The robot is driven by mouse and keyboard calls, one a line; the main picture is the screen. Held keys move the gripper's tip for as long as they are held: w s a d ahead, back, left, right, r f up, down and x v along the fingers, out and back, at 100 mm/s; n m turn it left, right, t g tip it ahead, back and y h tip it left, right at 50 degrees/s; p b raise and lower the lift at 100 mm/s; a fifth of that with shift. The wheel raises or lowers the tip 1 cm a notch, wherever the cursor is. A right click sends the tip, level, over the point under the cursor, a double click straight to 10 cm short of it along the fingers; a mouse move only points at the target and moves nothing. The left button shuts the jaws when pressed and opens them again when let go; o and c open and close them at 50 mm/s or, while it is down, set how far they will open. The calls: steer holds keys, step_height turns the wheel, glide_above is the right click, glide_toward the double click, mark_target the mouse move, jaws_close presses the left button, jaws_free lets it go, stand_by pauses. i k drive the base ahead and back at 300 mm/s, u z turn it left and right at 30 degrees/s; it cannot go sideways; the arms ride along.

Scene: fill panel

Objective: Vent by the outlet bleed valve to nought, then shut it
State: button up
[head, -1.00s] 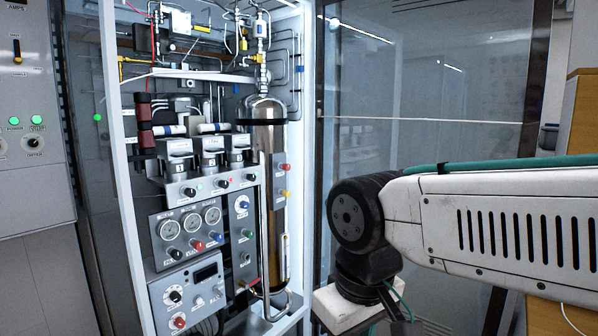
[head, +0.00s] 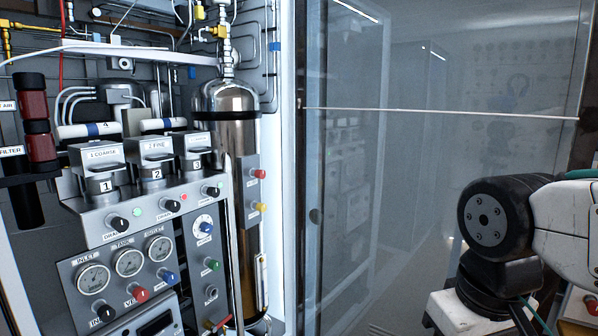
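The gauge panel carries three round dials, marked inlet (head: 93,278), tank (head: 129,262) and outlet (head: 158,248). The needle readings are too small to tell. Below them sit a black knob (head: 104,313), a red knob (head: 139,293) and a blue knob (head: 167,276). To their right a narrow panel has a blue knob on a white dial (head: 204,227), a green knob (head: 212,264) and a grey fitting (head: 211,292). I cannot tell which is the outlet bleed valve. Parts of my arm show at the lower right, but my gripper is out of view.
A tall metal cylinder (head: 222,100) stands in the cabinet, beside a plate with a red knob (head: 258,173) and a yellow knob (head: 260,207). Three numbered canister units, such as number 2 (head: 157,174), sit above the gauges. A glass door (head: 375,150) stands to the right.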

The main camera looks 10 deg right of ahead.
mark_target(260, 174)
steer(key=u, duration=0.15)
steer(key=i, duration=1.1)
steer(key=u, duration=0.7)
